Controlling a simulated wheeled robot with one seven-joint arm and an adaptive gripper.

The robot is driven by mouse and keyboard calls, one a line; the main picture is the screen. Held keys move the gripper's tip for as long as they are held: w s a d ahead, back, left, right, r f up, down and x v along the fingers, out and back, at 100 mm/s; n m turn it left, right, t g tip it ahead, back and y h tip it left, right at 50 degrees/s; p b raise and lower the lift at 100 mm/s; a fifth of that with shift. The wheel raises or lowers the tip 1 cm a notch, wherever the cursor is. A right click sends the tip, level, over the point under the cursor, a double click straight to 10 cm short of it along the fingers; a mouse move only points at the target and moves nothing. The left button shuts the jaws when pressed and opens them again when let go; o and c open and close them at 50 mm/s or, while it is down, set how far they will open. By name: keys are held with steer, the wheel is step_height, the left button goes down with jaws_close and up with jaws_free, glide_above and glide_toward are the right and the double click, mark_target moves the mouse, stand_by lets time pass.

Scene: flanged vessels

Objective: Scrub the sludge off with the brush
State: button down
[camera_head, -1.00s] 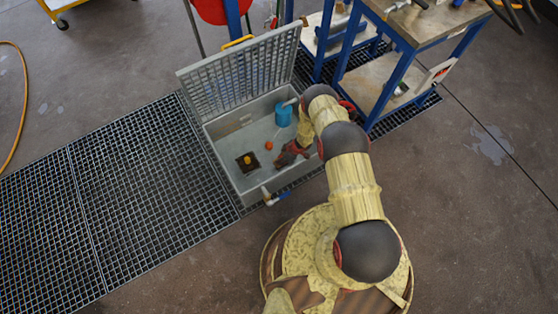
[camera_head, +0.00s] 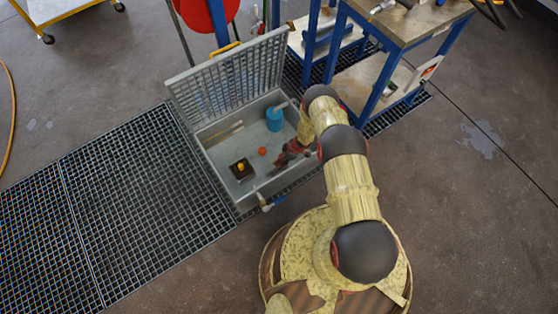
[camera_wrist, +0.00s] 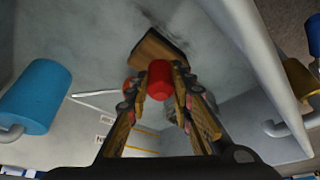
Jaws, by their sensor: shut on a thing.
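My gripper (camera_wrist: 165,105) is shut on the red handle (camera_wrist: 159,80) of a brush with a brown wooden block head (camera_wrist: 158,50). In the wrist view the block is close to a grey surface with dark smears (camera_wrist: 150,18), which look like sludge; I cannot tell whether it touches. In the head view my gripper (camera_head: 290,153) is inside the grey basin (camera_head: 212,165), at its right side. The brush is hard to make out there.
The basin's grated lid (camera_head: 228,75) stands open at the back. Inside are a blue cylinder (camera_head: 274,118), an orange ball (camera_head: 262,151) and a dark square block with a yellow knob (camera_head: 240,166). A workbench (camera_head: 405,25) stands behind right.

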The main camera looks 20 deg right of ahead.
steer(key=shift+r+p, duration=1.8)
steer(key=shift+r, duration=2.2)
